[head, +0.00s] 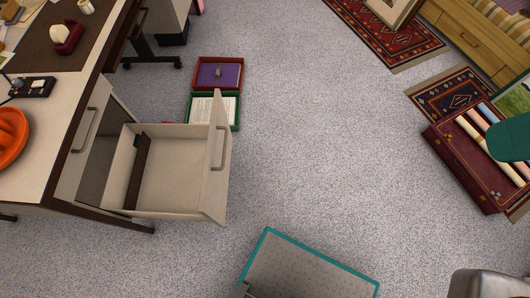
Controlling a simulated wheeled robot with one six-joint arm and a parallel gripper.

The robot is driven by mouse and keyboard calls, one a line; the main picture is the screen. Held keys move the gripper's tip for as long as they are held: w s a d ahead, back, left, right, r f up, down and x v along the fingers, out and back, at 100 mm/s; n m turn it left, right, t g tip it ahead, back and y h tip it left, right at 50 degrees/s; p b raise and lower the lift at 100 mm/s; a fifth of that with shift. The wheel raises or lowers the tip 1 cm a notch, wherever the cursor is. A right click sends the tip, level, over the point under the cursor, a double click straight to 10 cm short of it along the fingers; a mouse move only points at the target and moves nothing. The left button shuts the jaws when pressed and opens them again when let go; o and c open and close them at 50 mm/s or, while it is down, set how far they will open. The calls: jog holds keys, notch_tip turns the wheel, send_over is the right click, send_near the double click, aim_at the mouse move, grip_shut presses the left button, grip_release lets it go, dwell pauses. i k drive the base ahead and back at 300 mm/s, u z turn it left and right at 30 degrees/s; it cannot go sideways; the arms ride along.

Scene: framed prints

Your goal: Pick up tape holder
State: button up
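The tape holder (67,36) looks dark red with a pale, whitish roll in it. It sits on the brown desk mat (66,58) at the upper left, on top of the desk (45,90). My gripper is not in this head view, so its state and its distance from the tape holder are not shown.
An open, apparently empty drawer (177,183) juts out from the desk. An orange bowl (14,140) and a small black device (33,87) are on the desk. Red (196,62) and green (192,121) trays, a teal-edged box (310,270) and a maroon case (460,175) surround clear carpet (320,150).

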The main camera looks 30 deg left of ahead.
aim_at(65, 39)
jog(key=z, duration=0.55)
jog(key=i, duration=0.7)
jog(key=u, duration=1.4)
jog(key=i, duration=1.85)
jog(key=u, duration=0.05)
